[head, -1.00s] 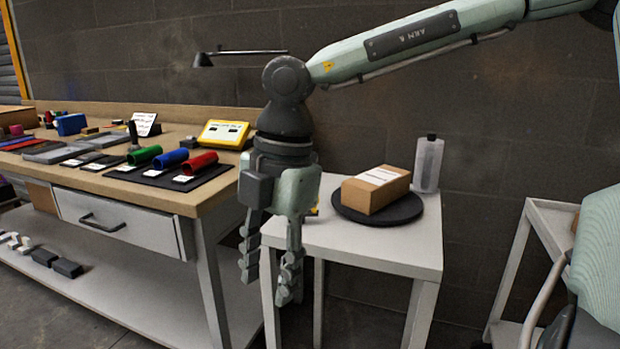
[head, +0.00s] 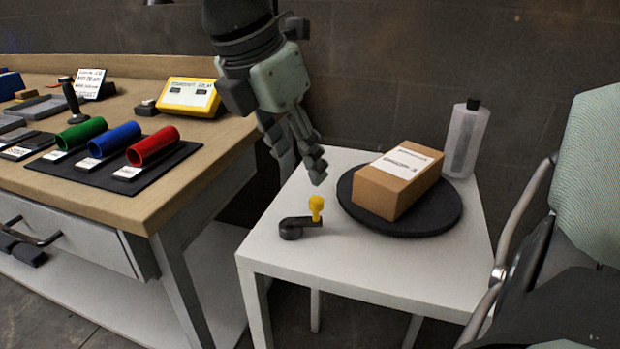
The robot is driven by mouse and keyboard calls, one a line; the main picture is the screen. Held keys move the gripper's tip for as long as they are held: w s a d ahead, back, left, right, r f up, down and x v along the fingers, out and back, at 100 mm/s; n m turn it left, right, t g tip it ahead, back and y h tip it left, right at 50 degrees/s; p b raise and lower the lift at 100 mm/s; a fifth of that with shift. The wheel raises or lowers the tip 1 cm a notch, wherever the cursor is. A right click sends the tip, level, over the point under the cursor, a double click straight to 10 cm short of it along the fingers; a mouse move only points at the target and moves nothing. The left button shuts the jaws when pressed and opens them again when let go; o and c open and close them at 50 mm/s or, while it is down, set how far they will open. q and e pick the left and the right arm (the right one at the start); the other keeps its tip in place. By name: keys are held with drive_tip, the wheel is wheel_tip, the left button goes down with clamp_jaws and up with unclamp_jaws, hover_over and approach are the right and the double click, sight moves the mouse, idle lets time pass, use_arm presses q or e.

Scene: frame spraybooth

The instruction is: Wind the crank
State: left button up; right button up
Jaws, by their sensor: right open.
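The crank (head: 292,228) sits on the white side table, near its left edge. It has a dark hub and arm, with an upright yellow knob (head: 316,207) at the right end. My right gripper (head: 302,165) comes down from above, its fingers pointing down and to the right. It is open and empty. Its fingertips are just above and behind the yellow knob, apart from it as far as I can see. My left gripper is not in view.
A cardboard box (head: 402,178) lies on a black round turntable (head: 437,212) right of the crank. A translucent bottle (head: 466,140) stands behind it. The wooden workbench (head: 190,186) at left holds green, blue and red tubes and a yellow display box (head: 188,97). The table's front is clear.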

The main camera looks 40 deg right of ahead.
sight(316, 199)
drive_tip(key=x, duration=0.7)
drive_tip(key=shift+s+d+f+p, duration=0.1)
drive_tip(key=shift+f+p, duration=0.25)
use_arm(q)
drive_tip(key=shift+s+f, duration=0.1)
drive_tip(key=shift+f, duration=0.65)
use_arm(e)
drive_tip(key=shift+c, duration=0.2)
clamp_jaws()
